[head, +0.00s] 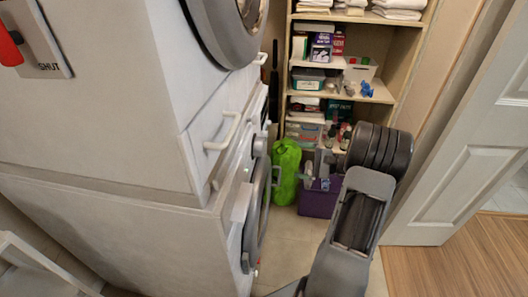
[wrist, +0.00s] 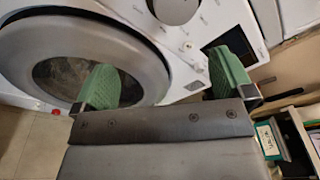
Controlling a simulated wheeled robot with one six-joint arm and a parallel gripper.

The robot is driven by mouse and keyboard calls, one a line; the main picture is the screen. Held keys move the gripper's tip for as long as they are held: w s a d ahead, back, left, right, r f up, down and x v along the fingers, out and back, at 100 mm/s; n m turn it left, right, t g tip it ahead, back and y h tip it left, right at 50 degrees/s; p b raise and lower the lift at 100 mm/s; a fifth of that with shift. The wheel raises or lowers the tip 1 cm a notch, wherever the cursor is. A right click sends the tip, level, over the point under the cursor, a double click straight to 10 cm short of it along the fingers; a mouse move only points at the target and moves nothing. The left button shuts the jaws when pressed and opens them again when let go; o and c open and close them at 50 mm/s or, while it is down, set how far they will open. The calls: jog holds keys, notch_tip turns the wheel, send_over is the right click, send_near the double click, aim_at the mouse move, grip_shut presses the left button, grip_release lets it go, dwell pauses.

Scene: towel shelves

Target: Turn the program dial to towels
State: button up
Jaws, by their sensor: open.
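The program dial is a round grey knob (wrist: 175,8) at the top of the wrist view, partly cut off by the picture's edge. It sits on the white front panel of the washing machine (wrist: 212,22), between the round door and a dark display. In the head view the dial (head: 260,146) shows edge-on on the lower machine's front. My gripper (wrist: 165,78) is open, its two green fingertips wide apart with nothing between them. The dial lies beyond the fingertips and apart from them. The dial's markings are not readable.
The washer door (wrist: 90,65) lies behind the left fingertip. A second machine (head: 220,25) is stacked above, with a drawer handle (head: 224,132) between. Shelves (head: 392,97) with towels and boxes stand behind, with a green bag (head: 285,172) and purple bin (head: 318,200) low down.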

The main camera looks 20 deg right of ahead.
aim_at(263, 148)
jog(key=shift+t, duration=0.4)
jog(key=x, duration=0.4)
jog(key=r+x, duration=0.1)
jog(key=x, duration=0.8)
jog(key=shift+w+a+r+p, duration=0.25)
jog(key=shift+w+r+p, duration=0.1)
jog(key=shift+w+p, duration=0.05)
jog(key=shift+c, duration=0.3)
jog(key=shift+y, duration=0.3)
jog(key=c, duration=0.9)
jog(key=shift+o, duration=0.2)
jog(key=shift+r, duration=0.1)
